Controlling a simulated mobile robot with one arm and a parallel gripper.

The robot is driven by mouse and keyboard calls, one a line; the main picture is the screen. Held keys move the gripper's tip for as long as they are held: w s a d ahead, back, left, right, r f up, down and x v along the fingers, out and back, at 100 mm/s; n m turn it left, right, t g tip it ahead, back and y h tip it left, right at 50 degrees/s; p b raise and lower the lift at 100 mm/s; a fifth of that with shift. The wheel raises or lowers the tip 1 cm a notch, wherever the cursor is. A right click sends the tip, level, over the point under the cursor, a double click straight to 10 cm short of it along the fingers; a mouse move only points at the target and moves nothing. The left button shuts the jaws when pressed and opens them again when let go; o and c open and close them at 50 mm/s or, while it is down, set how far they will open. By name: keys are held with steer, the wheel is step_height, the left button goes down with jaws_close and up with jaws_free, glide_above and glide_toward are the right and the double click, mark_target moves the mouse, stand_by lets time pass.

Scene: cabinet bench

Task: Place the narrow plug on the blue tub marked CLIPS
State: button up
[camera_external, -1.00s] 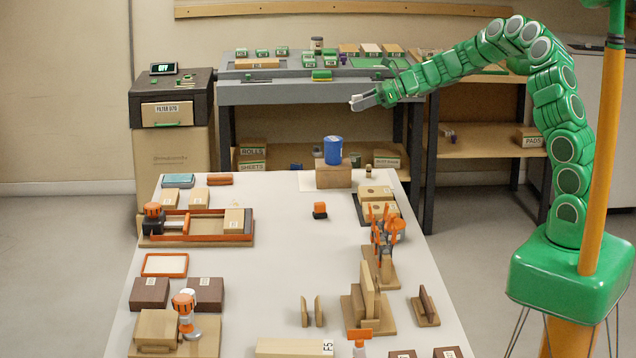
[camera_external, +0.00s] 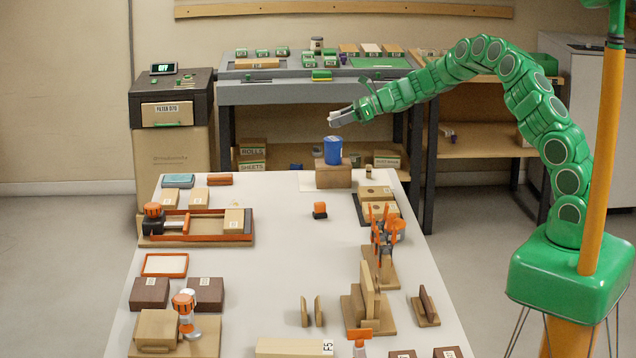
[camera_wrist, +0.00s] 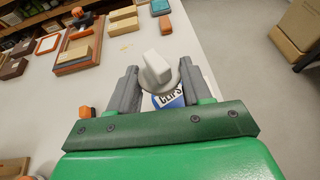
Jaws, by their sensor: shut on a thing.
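The blue tub (camera_external: 333,150) stands upright on a wooden block (camera_external: 333,175) at the far end of the white table. In the wrist view, the blue tub marked CLIPS (camera_wrist: 168,99) shows partly, beneath the plug. A pale plug (camera_wrist: 158,70) with a narrow raised grip and a round base is between my fingers. My gripper (camera_external: 335,118) is shut on the plug and is above the tub in the external view, with a visible gap. The wrist view shows both fingers (camera_wrist: 157,82) at the plug's sides. Much of the tub is hidden there.
A small orange-and-black item (camera_external: 320,210) lies on the table in front of the block. A grey bench (camera_external: 290,92) with several green items stands behind. The table's middle is clear.

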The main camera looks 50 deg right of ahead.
mark_target(338, 139)
steer(key=shift+w+f, duration=0.4)
steer(key=shift+f, duration=1.6)
steer(key=shift+f, duration=0.1)
steer(key=o, duration=1)
